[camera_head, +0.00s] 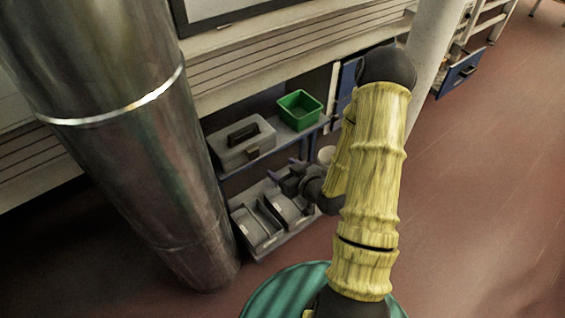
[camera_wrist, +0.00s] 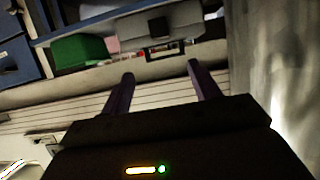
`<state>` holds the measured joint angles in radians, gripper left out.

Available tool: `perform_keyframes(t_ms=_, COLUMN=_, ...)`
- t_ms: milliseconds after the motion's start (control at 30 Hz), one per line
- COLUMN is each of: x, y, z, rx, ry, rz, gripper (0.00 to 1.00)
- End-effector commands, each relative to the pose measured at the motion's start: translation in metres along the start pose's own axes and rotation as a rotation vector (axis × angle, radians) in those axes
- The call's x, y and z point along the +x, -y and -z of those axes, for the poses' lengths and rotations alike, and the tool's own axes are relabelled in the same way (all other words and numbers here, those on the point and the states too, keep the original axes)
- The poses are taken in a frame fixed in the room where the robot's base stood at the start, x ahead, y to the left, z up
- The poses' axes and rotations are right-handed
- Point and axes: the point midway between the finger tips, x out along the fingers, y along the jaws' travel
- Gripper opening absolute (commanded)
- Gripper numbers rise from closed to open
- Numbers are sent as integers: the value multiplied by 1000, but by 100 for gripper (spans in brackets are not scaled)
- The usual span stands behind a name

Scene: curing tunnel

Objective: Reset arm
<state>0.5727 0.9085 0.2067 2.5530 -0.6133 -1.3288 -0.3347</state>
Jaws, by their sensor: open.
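My arm is yellow with dark joints and reaches from the bottom of the head view toward the shelf. My gripper (camera_head: 287,174) is at its end, left of the arm, in front of the shelf unit. In the wrist view my gripper (camera_wrist: 160,82) shows two dark purple fingers spread apart with nothing between them. The fingers point toward the shelf with the green bin (camera_wrist: 80,49) and the grey toolbox (camera_wrist: 160,27). Both look apart from the fingers.
A shelf unit holds a grey toolbox (camera_head: 243,143) and green bin (camera_head: 299,109) on top, grey trays (camera_head: 257,229) below. A large metal column (camera_head: 150,140) stands close on the left. A pale pillar (camera_head: 432,60) stands behind my arm. Open red floor (camera_head: 490,190) lies right.

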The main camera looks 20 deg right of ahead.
Motion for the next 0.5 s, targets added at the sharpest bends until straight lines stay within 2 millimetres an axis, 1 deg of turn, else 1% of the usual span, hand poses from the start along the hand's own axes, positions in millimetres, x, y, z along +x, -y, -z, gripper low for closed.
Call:
perform_keyframes(t_ms=267, x=0, y=0, z=1, rx=-4, ry=7, rz=1, gripper=62)
perform_keyframes(t_ms=367, x=1, y=2, z=2, rx=-20, ry=46, rz=5, gripper=62)
perform_keyframes(t_ms=500, x=-1, y=5, z=5, rx=-55, ry=164, rz=1, gripper=62)
